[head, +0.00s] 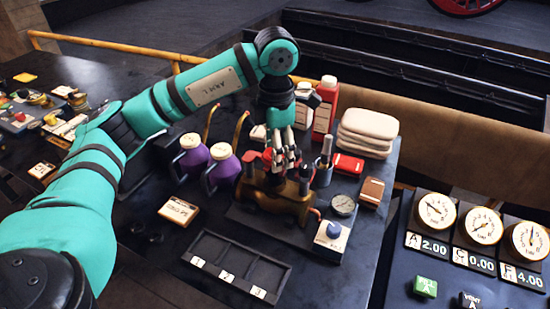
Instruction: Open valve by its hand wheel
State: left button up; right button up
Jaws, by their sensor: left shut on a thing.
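The valve (283,203) is a brass-brown body on a dark base plate on the bench. Red parts show at its top, and the red hand wheel (267,157) is mostly hidden by my gripper. My left gripper (284,163) comes down from above, with its fingers shut on the hand wheel. How far the wheel is turned cannot be told. A pressure gauge (343,205) and a blue knob (333,230) sit on the right of the base plate. My right gripper is not in view.
Purple oil cans (223,168) stand close left of the valve. A red-and-white bottle (325,108), folded white cloths (367,132) and a red box (348,165) are behind and right. A numbered dark tray (236,265) lies in front. A gauge panel (470,255) is at right.

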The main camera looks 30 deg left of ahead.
pick_arm(q)
jog(key=shift+n, duration=0.3)
jog(key=n, duration=0.4)
jog(key=shift+n, duration=0.3)
jog(key=shift+c, duration=1.3)
jog(key=o, duration=1.6)
jog(key=shift+c, duration=0.4)
jog(key=shift+c, duration=0.8)
